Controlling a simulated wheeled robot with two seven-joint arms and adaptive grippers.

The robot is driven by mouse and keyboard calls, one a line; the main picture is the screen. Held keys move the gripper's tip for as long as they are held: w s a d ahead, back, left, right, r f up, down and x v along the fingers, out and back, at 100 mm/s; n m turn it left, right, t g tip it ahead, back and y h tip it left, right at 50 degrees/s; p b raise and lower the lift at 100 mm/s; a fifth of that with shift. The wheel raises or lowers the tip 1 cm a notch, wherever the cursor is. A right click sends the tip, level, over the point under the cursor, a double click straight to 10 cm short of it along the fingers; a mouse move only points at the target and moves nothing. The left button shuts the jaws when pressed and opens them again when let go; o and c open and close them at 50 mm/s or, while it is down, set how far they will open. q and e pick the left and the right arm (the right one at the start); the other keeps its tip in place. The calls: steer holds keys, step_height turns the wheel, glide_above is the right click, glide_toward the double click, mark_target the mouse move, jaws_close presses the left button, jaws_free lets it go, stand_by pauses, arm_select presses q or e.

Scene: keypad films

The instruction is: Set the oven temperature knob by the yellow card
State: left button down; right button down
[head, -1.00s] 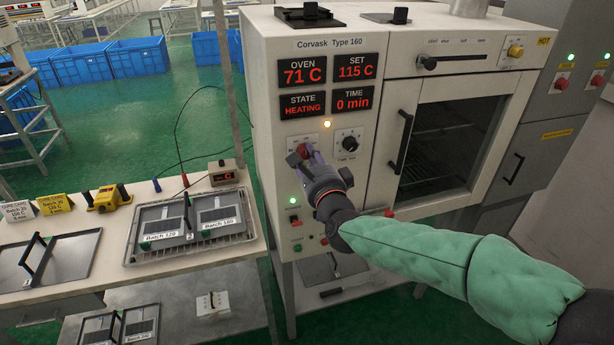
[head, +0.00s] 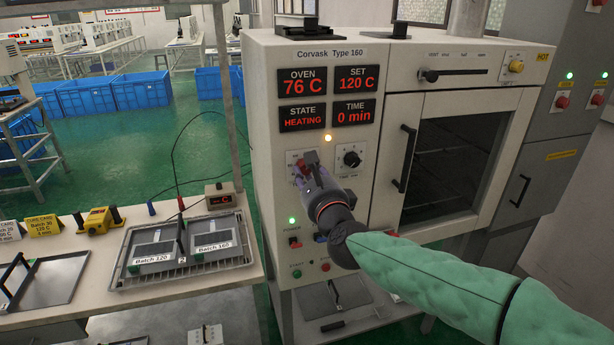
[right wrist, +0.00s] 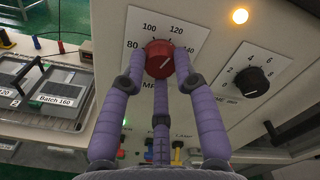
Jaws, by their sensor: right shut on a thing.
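The red temperature knob (right wrist: 159,58) sits on a dial marked 80 to 140 on the oven front. My right gripper (head: 308,170) is shut on the knob. In the right wrist view its purple fingers reach around the knob's lower side. In the head view the gripper hides part of the knob. The oven (head: 440,110) shows OVEN 76 C on one display and 120 C on its SET display (head: 356,79). The yellow card (head: 44,226) stands on the table at the left; its small print seems to include 120 C. My left gripper is not in view.
The black time knob (right wrist: 253,82) is just right of the red knob. An amber lamp (head: 328,138) is lit above them. A tray (head: 190,270) with batch plates and a yellow device (head: 98,220) are on the table. Buttons and switches sit below my right gripper.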

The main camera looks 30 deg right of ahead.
steer(key=shift+d+f, duration=0.1)
steer(key=shift+d, duration=0.1)
steer(key=c, duration=1.1)
jaws_free()
steer(key=shift+o, duration=0.7)
steer(key=shift+s+d+f, duration=0.1)
steer(key=shift+d, duration=0.15)
steer(key=shift+a, duration=0.2)
steer(key=v, duration=1.2)
steer(key=shift+a, duration=0.1)
